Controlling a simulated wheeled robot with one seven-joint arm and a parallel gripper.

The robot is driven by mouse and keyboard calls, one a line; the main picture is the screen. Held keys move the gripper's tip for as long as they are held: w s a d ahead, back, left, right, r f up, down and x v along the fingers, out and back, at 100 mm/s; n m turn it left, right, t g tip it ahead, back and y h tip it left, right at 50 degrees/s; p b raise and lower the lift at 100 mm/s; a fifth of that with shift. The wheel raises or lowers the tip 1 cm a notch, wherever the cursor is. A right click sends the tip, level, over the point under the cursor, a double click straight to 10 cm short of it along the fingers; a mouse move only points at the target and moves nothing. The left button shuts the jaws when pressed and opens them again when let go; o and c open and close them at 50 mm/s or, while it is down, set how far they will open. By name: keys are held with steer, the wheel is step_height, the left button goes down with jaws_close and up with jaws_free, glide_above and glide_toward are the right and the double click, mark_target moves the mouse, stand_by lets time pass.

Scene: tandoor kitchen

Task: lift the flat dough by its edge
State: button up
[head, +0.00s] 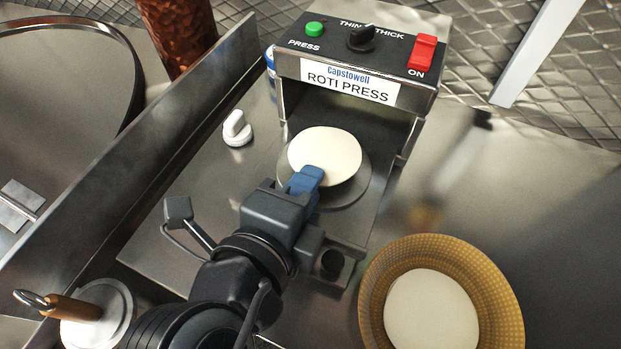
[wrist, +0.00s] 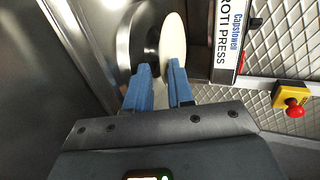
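The flat dough (head: 325,152) is a pale round disc over the round metal plate (head: 352,190) of the roti press (head: 350,82). The plate's rim shows on the right and near side. In the wrist view the dough (wrist: 172,40) appears nearly edge-on. My gripper (head: 306,180) is at the dough's near edge, its blue fingers pointing into the press. In the wrist view my gripper (wrist: 160,72) has its fingers apart, with the dough's edge at the gap between the tips. The lower finger is hidden in the head view. I cannot tell whether either finger touches the dough.
A woven basket (head: 372,290) with a pale round piece (head: 431,310) inside stands at the front right. A metal wall (head: 150,140) runs along the left. A white knob (head: 237,128) is left of the press. A red-and-yellow button (wrist: 292,104) shows in the wrist view.

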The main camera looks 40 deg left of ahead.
steer(key=c, duration=0.4)
steer(key=shift+o, duration=0.2)
step_height(320, 180, up, 2)
steer(key=shift+r+p, duration=0.25)
steer(key=shift+p, duration=0.4)
jaws_close()
steer(key=p+v, duration=0.1)
steer(key=v, duration=1.4)
steer(key=shift+f, duration=0.45)
steer(key=shift+s, duration=0.1)
